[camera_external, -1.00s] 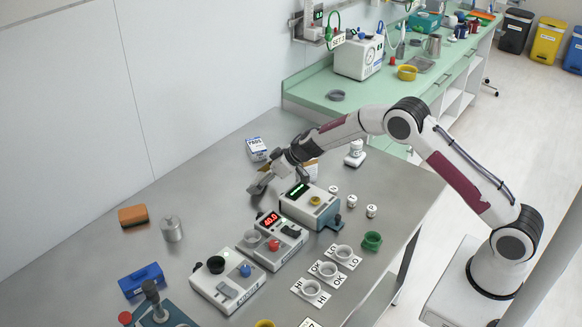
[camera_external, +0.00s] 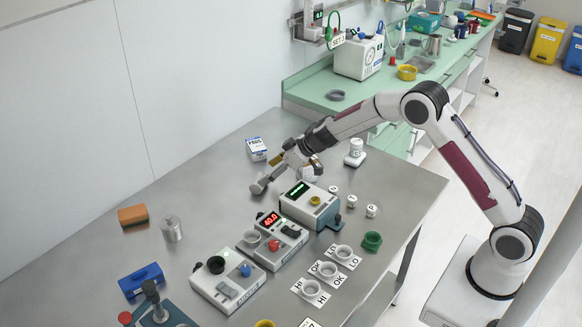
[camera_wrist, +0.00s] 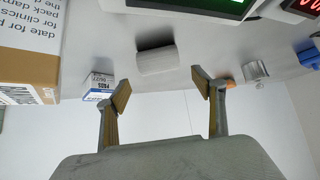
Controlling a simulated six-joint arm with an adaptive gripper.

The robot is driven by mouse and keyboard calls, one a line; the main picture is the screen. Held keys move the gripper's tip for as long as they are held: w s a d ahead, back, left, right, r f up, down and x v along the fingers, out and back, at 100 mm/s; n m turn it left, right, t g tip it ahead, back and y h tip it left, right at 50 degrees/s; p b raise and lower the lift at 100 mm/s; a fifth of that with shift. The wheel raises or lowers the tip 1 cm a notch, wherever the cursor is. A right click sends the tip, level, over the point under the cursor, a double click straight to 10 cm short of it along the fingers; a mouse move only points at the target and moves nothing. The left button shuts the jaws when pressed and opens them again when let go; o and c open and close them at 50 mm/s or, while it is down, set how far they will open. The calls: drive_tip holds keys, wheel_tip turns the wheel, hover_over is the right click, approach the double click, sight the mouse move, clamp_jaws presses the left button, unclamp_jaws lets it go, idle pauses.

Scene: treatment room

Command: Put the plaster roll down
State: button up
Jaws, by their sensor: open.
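The plaster roll, a short whitish cylinder (camera_wrist: 158,58), lies on the grey table in the wrist view, with a dark shadow along its upper side. It lies beyond my fingertips, between their lines and apart from both. My gripper (camera_wrist: 162,88) is open and empty, its two tan-padded fingers wide apart. In the external view my gripper (camera_external: 277,172) is low over the table, left of the white device with a green display (camera_external: 309,206). Details between the fingers are too small to tell there.
A carton with print (camera_wrist: 28,45) stands close on the left in the wrist view. A small blue-and-white box (camera_external: 256,149) stands behind my gripper. An orange sponge (camera_external: 133,215) and a metal canister (camera_external: 171,228) are at left. Bare table lies between them and my gripper.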

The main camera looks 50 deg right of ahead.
drive_tip(key=v, duration=0.6)
idle(0.7)
drive_tip(key=shift+r, duration=0.1)
drive_tip(key=s+d+r+m+t+h, duration=0.1)
drive_tip(key=s+d+r+h, duration=0.15)
drive_tip(key=r, duration=0.55)
drive_tip(key=s+d+r+m+t+h, duration=0.1)
drive_tip(key=s+d+r+t, duration=0.15)
drive_tip(key=r, duration=0.45)
drive_tip(key=s+d+r+m+g+h, duration=0.1)
drive_tip(key=s+d+r+m+h, duration=0.15)
drive_tip(key=s+d+r, duration=0.55)
drive_tip(key=s+a+f+g+y, duration=0.1)
drive_tip(key=s+a+f, duration=0.1)
drive_tip(key=s, duration=1)
drive_tip(key=s+a+f+g, duration=0.2)
drive_tip(key=s+a, duration=0.2)
drive_tip(key=s, duration=0.8)
drive_tip(key=s+a+f+g+y, duration=0.1)
drive_tip(key=s+a+f+g, duration=0.1)
drive_tip(key=s, duration=1.1)
drive_tip(key=shift+a+f+y, duration=0.3)
drive_tip(key=shift+a+f, duration=0.05)
drive_tip(key=shift+a, duration=0.25)
